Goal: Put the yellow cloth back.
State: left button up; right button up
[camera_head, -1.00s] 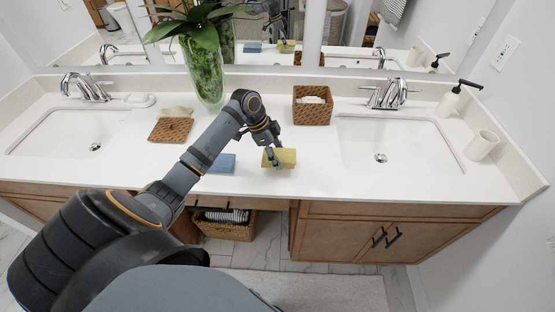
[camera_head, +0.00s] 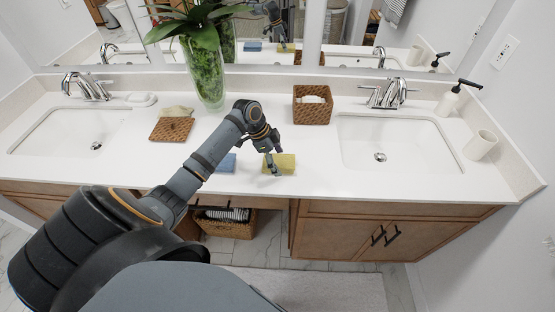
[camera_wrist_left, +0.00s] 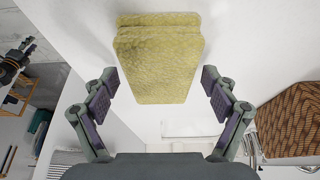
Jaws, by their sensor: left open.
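The yellow cloth (camera_head: 284,163) lies folded on the white counter between the two sinks, near the front edge. In the left wrist view the yellow cloth (camera_wrist_left: 158,55) shows between and just beyond the fingers. My left gripper (camera_head: 272,163) is open at the cloth's left side in the head view; in the wrist view its fingers (camera_wrist_left: 160,92) are spread on both sides of the cloth's near end. I cannot tell whether they touch it. My right gripper is not in view.
A blue cloth (camera_head: 228,163) lies left of the yellow one, partly behind my arm. A wicker tray (camera_head: 170,130) and a wicker basket (camera_head: 312,112) stand farther back. A glass vase (camera_head: 207,75) with a plant stands near the mirror. Sinks (camera_head: 385,146) lie either side.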

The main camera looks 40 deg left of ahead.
pick_arm(q)
jog(key=shift+r, duration=0.25)
jog(key=b+v, duration=0.1)
jog(key=v, duration=1.1)
jog(key=shift+b, duration=0.4)
jog(key=shift+s+f, duration=0.1)
